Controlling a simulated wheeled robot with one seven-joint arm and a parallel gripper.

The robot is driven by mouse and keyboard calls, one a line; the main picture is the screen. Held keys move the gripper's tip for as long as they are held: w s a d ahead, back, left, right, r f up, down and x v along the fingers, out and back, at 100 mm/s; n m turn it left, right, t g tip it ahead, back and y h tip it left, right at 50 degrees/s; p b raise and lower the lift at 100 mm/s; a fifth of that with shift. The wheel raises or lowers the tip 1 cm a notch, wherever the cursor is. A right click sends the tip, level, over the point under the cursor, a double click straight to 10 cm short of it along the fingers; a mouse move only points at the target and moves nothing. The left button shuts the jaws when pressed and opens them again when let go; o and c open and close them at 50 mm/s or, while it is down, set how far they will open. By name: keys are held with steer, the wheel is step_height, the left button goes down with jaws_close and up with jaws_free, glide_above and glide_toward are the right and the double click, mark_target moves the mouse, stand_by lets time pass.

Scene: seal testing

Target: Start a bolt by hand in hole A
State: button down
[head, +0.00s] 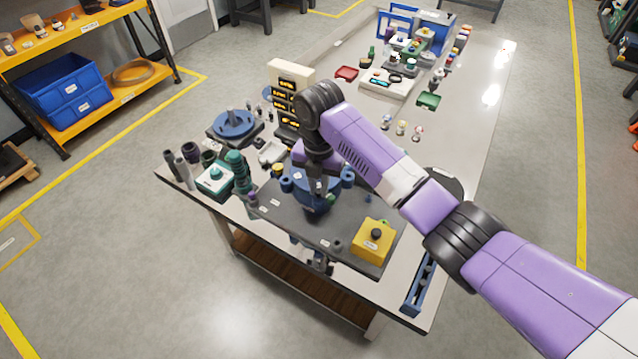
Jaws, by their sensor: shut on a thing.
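My gripper (318,187) points down over the blue round fixture (325,205), near the front of the bench. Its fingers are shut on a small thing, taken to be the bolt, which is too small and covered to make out. The blue fixture stands on a dark grey base plate (290,226) and has several blue cylinders around its rim. The gripper and wrist cover much of its top. Hole A cannot be picked out, and whether the bolt touches the fixture cannot be told.
A yellow box with a black knob (373,242) stands at the plate's right front. A teal box (215,179) and dark cylinders are on the left. A cream panel with displays (290,85) stands behind. A blue rack (418,290) lies at the right front edge.

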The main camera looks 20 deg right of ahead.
steer(key=shift+s+m+p, duration=0.1)
steer(key=shift+m+p, duration=0.5)
steer(key=shift+m, duration=0.5)
steer(key=shift+f+m+p, duration=0.1)
steer(key=shift+m+p, duration=0.55)
steer(key=shift+m, duration=0.45)
steer(key=shift+a+m+p, duration=0.1)
steer(key=shift+m+p, duration=0.25)
steer(key=shift+m, duration=0.65)
steer(key=c, duration=1.3)
jaws_free()
step_height(320, 180, up, 9)
